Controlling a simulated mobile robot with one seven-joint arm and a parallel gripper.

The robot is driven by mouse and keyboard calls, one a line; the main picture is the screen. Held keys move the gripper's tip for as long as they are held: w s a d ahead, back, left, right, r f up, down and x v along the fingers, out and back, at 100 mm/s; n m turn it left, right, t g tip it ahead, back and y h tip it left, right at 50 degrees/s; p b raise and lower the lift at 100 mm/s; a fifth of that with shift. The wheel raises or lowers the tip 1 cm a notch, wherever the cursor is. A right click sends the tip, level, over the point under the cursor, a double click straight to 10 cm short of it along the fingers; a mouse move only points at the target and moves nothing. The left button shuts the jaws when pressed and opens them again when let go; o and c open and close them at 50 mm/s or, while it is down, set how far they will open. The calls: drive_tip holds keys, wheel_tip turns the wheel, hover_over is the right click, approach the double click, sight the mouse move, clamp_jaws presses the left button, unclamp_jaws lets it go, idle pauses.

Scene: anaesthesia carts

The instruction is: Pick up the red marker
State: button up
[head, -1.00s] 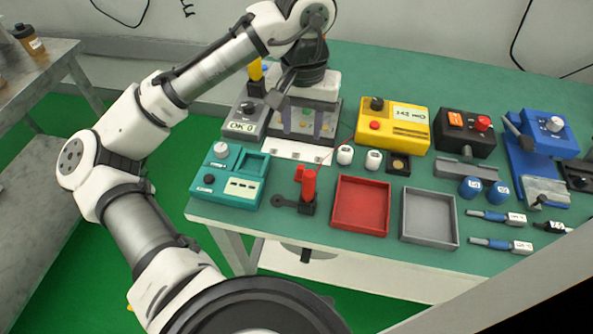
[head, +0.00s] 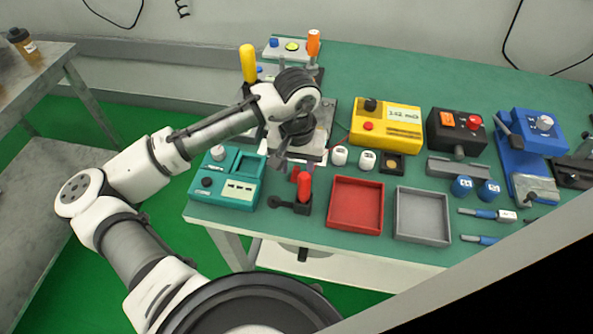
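No red thing in the head view is clearly a marker. An upright red piece (head: 305,187) stands on a black base at the front edge of the green table, left of the red tray; it may be a handle, and I cannot tell whether it is the marker. My gripper (head: 280,160) is above the table, just up and left of this red piece and apart from it in the picture. Its dark fingers are small, so their opening is unclear. I see nothing held. My arm hides part of the device behind it.
A teal device (head: 226,190) stands left of the red piece, and a red tray (head: 356,228) and grey tray (head: 423,240) to its right. A yellow meter (head: 386,135) and white-capped small items stand behind. Blue pens (head: 487,214) lie at right.

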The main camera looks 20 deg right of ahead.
drive_tip(key=shift+f, duration=0.15)
clamp_jaws()
idle(0.4)
